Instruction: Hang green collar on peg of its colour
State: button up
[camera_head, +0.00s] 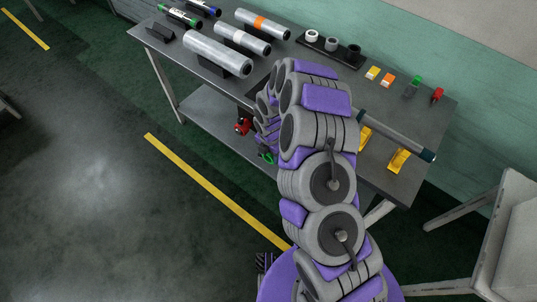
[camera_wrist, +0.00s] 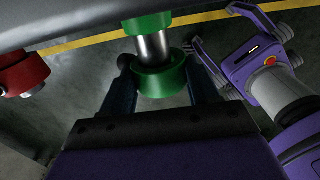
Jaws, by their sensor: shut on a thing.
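In the wrist view, the green collar (camera_wrist: 161,82) sits between the two fingers of my gripper (camera_wrist: 158,62), which is shut on it. A silver peg (camera_wrist: 154,46) with a green base (camera_wrist: 148,22) lines up with the collar and meets its upper side in the picture. I cannot tell whether the collar is around the peg's end or just in front of it. In the head view, a bit of green (camera_head: 266,157) shows beside my arm at the table's front edge; my arm hides the gripper.
A red part (camera_wrist: 22,74) with a short silver tip is left of the green peg; red also shows in the head view (camera_head: 243,126). The grey table (camera_head: 185,75) holds several rolls (camera_head: 217,55), a rack of rings (camera_head: 331,45) and small coloured blocks. A chair-like piece (camera_head: 510,220) stands right.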

jog(key=shift+w+d+b, duration=0.5)
jog(key=shift+w+d, duration=0.15)
jog(key=shift+w, duration=0.15)
jog(key=shift+w+d, duration=0.1)
jog(key=shift+w, duration=0.05)
jog(key=shift+w+d+b, duration=0.15)
jog(key=shift+w+b, duration=0.1)
jog(key=shift+b, duration=0.25)
jog(key=o, duration=1.2)
jog(key=shift+o, duration=0.2)
jog(key=shift+r, duration=0.15)
notch_tip(320, 180, up, 17)
jog(key=p, duration=0.4)
